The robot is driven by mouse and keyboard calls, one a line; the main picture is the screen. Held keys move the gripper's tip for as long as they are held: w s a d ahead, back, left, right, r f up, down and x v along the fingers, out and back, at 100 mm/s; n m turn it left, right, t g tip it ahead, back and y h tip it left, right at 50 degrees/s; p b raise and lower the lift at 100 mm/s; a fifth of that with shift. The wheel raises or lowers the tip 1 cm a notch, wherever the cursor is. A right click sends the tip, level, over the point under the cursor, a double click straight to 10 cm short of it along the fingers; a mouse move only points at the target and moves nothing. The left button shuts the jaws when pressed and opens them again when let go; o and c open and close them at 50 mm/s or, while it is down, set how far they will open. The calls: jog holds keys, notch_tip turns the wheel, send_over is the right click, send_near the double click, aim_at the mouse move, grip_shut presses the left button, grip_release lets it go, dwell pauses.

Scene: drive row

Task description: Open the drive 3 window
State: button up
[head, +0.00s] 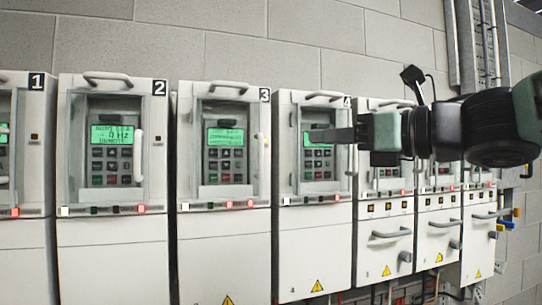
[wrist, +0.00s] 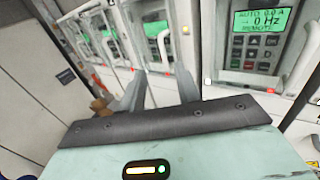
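The drive 3 window (head: 226,145) is a framed clear pane over a green display and keypad, under the label "3". It looks shut, with a pale upright handle (head: 262,150) at its right side. My gripper (head: 312,135) reaches in from the right in the head view. Its fingers are in front of the drive 4 window (head: 318,165), to the right of drive 3, and partly cover its display. In the wrist view my gripper (wrist: 162,80) has its two fingers apart with nothing held between them. Drive numbers cannot be read in the wrist view.
The drive 2 window (head: 112,150) is left of drive 3, and more drives stand in a row to the right. Grey handles top the cabinets. Metal cable trays (head: 477,45) run up the wall at right. The space before drives 2 and 3 is clear.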

aim_at(263, 141)
jog(key=x, duration=1.2)
jog(key=shift+w+a, duration=0.15)
jog(key=shift+w, duration=0.05)
grip_shut()
